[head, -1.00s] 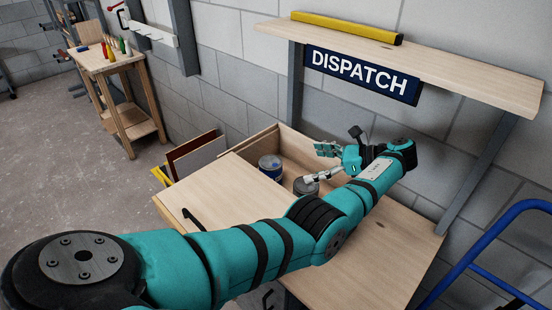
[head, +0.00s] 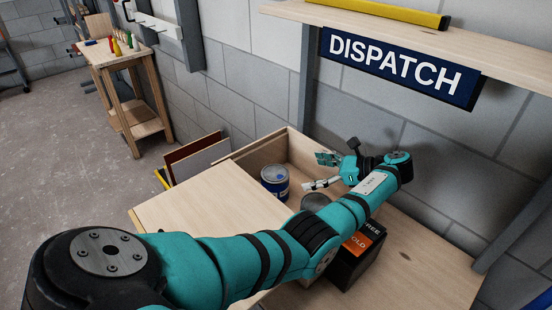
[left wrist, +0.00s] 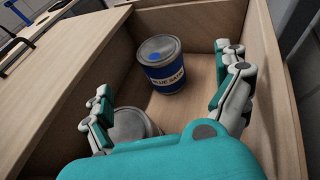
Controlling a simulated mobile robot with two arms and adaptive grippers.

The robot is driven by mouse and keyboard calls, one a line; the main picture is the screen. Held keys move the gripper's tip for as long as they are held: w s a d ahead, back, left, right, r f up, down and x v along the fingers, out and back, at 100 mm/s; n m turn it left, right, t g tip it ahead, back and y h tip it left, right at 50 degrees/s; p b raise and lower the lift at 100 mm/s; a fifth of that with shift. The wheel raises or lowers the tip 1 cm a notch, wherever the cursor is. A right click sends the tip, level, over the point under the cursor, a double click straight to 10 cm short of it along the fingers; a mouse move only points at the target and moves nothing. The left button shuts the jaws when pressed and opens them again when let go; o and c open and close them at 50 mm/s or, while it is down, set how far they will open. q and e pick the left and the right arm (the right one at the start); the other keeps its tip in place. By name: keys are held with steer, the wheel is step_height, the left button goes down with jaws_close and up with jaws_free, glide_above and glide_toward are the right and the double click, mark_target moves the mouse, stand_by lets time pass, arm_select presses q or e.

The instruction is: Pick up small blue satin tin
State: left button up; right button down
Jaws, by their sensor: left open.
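The small blue satin tin (head: 274,184) stands upright in an open wooden compartment, its lid grey with a blue spot. In the left wrist view the tin (left wrist: 165,78) shows a pale label reading "LUE SATIN", beyond and between my fingers. My left gripper (head: 322,172) is open and empty over the compartment, to the right of the tin and apart from it. In the left wrist view my left gripper (left wrist: 168,95) has its fingers spread wide. A second grey-lidded tin (left wrist: 130,125) is near the left finger, partly hidden. My right gripper is not in view.
The compartment's wooden walls (left wrist: 204,22) enclose the tins closely. A dark box with an orange label (head: 362,245) stands partly behind my arm. A shelf (head: 400,26) with a DISPATCH sign (head: 394,68) hangs above. Panels (head: 196,160) lean at the left.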

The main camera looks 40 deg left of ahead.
mark_target(276, 174)
arm_select(q)
steer(key=p+x, duration=0.2)
steer(key=x, duration=0.5)
steer(key=shift+s+a+f, duration=0.1)
steer(key=shift+s+a, duration=0.1)
steer(key=shift+a, duration=0.1)
steer(key=p+x, duration=0.1)
steer(key=x, duration=0.3)
steer(key=shift+s+p, duration=0.2)
steer(key=shift+p, duration=0.1)
steer(key=shift+s+a+f, duration=0.15)
steer(key=shift+a+f, duration=0.2)
steer(key=shift+a, duration=0.15)
steer(key=shift+d, duration=0.1)
steer(key=shift+c, duration=1)
steer(key=shift+r, duration=0.1)
steer(key=c, duration=1.4)
